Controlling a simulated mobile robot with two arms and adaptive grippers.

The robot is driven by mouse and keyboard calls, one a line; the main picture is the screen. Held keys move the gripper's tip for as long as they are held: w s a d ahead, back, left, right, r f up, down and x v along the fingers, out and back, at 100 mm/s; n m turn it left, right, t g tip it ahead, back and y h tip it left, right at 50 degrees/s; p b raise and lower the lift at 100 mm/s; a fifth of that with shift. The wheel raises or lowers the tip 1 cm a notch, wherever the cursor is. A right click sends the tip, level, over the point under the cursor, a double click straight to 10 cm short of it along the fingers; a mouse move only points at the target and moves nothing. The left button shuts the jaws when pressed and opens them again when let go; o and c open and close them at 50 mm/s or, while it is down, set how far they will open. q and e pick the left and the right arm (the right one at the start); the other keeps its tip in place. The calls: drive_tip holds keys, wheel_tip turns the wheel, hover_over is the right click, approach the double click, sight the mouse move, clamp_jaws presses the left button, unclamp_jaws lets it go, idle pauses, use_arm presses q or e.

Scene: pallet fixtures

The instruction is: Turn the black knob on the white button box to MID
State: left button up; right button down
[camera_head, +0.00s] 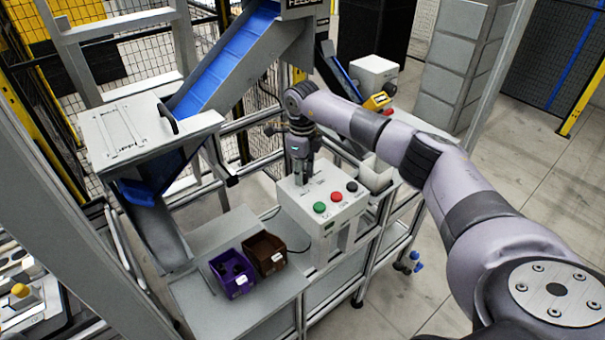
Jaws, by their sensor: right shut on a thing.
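The white button box (322,216) stands on the bench at the centre of the head view. Its top carries a green button (319,208), a red button (336,196) and a round black button (352,186) in a row near its front edge. My right gripper (300,180) points straight down at the back left part of the box top. It is shut on the black knob, which its fingers hide. The knob's pointing direction and the MID mark cannot be read. My left gripper is out of view.
A purple bin (232,274) and a brown bin (265,254) stand left of the box on the grey bench. A blue conveyor (228,62) and a grey hopper machine (125,130) rise behind them. A yellow device (377,101) lies behind my right forearm.

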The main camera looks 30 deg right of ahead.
drive_tip(key=shift+m, duration=1.2)
drive_tip(key=c, duration=1.3)
unclamp_jaws()
wheel_tip(320, 180, up, 12)
drive_tip(key=shift+r, duration=0.1)
